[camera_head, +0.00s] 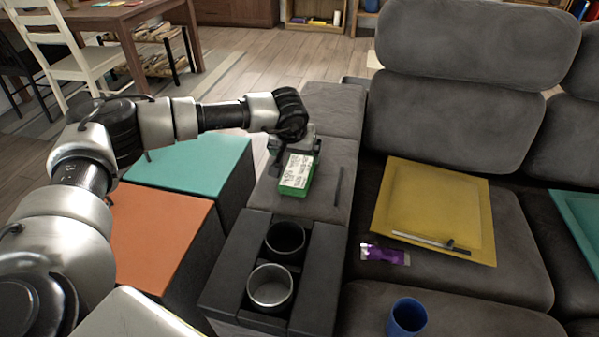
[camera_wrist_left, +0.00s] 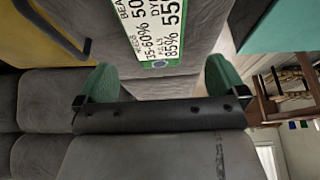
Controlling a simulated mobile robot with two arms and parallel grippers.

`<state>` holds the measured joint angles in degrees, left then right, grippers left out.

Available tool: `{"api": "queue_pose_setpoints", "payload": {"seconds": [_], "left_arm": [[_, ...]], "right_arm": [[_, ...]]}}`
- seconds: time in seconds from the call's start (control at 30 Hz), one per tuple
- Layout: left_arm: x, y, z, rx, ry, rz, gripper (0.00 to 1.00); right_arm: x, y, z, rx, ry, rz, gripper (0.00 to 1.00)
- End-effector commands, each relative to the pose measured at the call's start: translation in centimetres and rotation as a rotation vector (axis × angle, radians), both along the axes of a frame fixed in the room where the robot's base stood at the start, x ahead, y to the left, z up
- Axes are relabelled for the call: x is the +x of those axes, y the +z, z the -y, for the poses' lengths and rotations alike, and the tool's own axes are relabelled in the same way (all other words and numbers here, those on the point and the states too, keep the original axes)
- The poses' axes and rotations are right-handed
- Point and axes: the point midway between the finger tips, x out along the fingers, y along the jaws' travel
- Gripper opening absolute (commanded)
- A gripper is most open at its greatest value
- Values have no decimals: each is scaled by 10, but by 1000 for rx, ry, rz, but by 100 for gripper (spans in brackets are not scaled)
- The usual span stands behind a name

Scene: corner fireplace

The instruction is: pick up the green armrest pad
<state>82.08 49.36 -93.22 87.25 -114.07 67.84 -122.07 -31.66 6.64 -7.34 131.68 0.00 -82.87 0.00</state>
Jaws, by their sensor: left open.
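The green armrest pad (camera_head: 297,172) is a small green block with a white printed label, lying on the grey sofa armrest behind the cup holders. Its label also shows at the top of the left wrist view (camera_wrist_left: 155,30). My left gripper (camera_head: 296,146) is just beyond the pad in the head view and partly overlaps its far end. In the left wrist view the two green-tipped fingers (camera_wrist_left: 163,80) are spread apart with nothing between them, the pad lying beyond their tips. Whether they touch the pad I cannot tell. My right gripper is not in view.
A thin dark strip (camera_head: 339,187) lies right of the pad. Two cup holders (camera_head: 270,287) sit in front. Teal (camera_head: 190,165) and orange (camera_head: 155,235) stools stand left of the armrest. A yellow panel (camera_head: 436,205), purple packet (camera_head: 385,254) and blue cup (camera_head: 407,317) are on the seats.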

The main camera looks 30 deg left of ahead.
Motion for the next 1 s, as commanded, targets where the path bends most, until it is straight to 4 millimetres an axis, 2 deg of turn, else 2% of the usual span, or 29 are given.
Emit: {"api": "queue_pose_setpoints", "payload": {"seconds": [0.03,0.23,0.43,0.5,0.63,0.83,0.87,1.0], "left_arm": [[2,-7,-1,0,1,-1,100],[6,-21,0,-1,0,0,100],[8,-52,3,-2,-1,0,100],[12,-60,2,-2,1,0,100],[15,-67,0,-3,1,1,100],[16,-67,0,-3,1,1,100],[16,-67,0,-3,1,1,98],[16,-67,0,-3,1,1,77]], "right_arm": [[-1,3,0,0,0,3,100],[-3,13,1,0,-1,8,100],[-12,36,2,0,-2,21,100],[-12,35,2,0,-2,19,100],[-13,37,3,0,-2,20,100],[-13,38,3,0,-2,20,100],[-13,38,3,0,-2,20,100],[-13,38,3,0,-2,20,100]]}}
